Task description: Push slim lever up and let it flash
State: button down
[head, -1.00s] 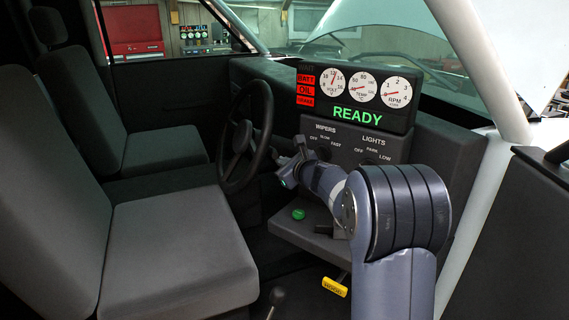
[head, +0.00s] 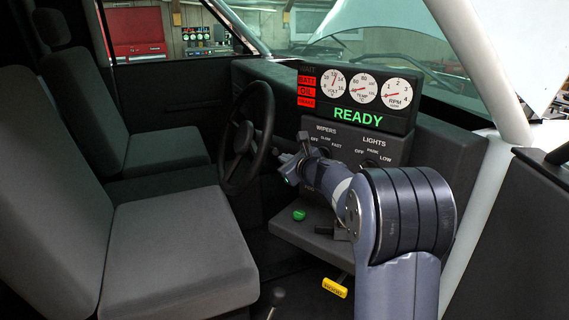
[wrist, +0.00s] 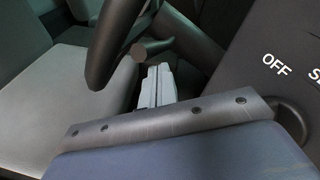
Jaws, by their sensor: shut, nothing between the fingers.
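A slim dark lever with a rounded end (wrist: 150,49) sticks out beside the steering wheel (head: 247,135) in the wrist view. Its small tip (head: 277,152) seems to show left of my arm's end in the head view. My gripper (wrist: 157,76) is shut and empty, its pale fingers just below the lever's end in the wrist view. I cannot tell whether they touch it. In the head view my gripper (head: 285,165) is small and partly hidden by my wrist, between the wheel and the switch panel.
The dash display (head: 355,98) reads READY in green, with red BATT and OIL lamps lit. A green knob (head: 299,215) and a yellow handle (head: 334,287) are below. Seats (head: 170,250) fill the left.

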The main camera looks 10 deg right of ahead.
jog(key=d+f+b+v, duration=0.1)
jog(key=f+b+v, duration=0.1)
jog(key=v, duration=0.8)
jog(key=shift+s, duration=0.35)
jog(key=shift+d+r, duration=0.1)
jog(key=shift+d, duration=0.05)
dwell(1.2)
